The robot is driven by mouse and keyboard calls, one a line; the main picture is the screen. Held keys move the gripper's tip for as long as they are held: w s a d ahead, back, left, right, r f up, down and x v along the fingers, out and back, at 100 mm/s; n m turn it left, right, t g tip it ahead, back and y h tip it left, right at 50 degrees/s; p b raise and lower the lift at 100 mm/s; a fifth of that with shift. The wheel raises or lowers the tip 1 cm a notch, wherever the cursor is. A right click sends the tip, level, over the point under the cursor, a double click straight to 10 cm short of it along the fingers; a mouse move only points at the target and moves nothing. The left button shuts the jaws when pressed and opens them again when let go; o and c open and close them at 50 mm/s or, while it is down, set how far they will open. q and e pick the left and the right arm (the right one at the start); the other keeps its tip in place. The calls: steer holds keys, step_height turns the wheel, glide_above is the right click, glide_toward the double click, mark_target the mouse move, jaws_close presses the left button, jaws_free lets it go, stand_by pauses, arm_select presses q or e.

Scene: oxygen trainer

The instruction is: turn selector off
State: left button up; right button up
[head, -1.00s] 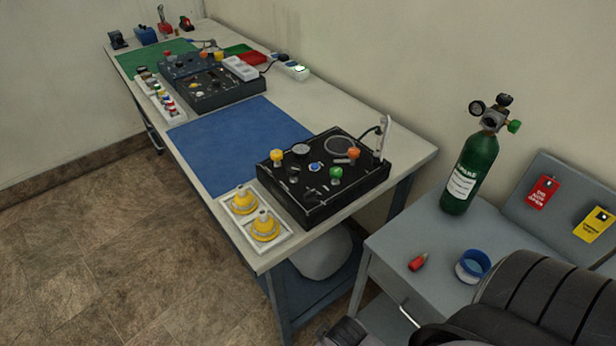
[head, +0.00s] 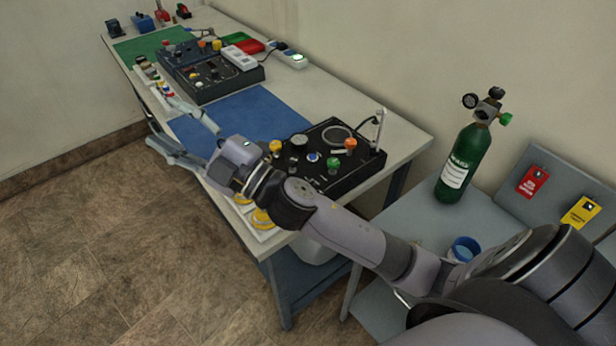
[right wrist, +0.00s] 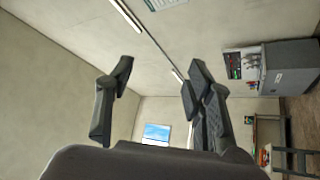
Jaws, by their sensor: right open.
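The near black trainer panel (head: 352,176) sits on the bench's near end, with an orange knob (head: 350,144), a green knob (head: 333,162), a yellow knob (head: 275,146) and a blue button (head: 313,156). I cannot tell which control is the selector. My right gripper (head: 162,120) is open and empty, left of the panel, over the bench's front edge and the blue mat. My right forearm and wrist hide the panel's near left part. My left gripper is not seen.
A second dark panel (head: 215,90) stands farther along the bench, past the blue mat (head: 262,112). A tray of yellow parts (head: 264,234) is partly under my arm. A green cylinder (head: 462,160) and blue cup (head: 463,248) stand on the side table.

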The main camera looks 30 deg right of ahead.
steer(key=s+a+r+n+g+y, duration=0.25)
steer(key=a+n+g+y, duration=0.5)
steer(key=n+g, duration=0.4)
steer(key=n+g+h, duration=0.7)
steer(key=g+h, duration=0.1)
steer(key=h, duration=1.2)
glide_above(308, 182)
step_height(308, 182, down, 12)
steer(key=r, duration=0.1)
steer(key=shift+n+y, duration=0.25)
step_height(308, 182, down, 17)
steer(key=p, duration=0.4)
steer(key=shift+f, duration=0.2)
steer(key=shift+c, duration=0.3)
jaws_close()
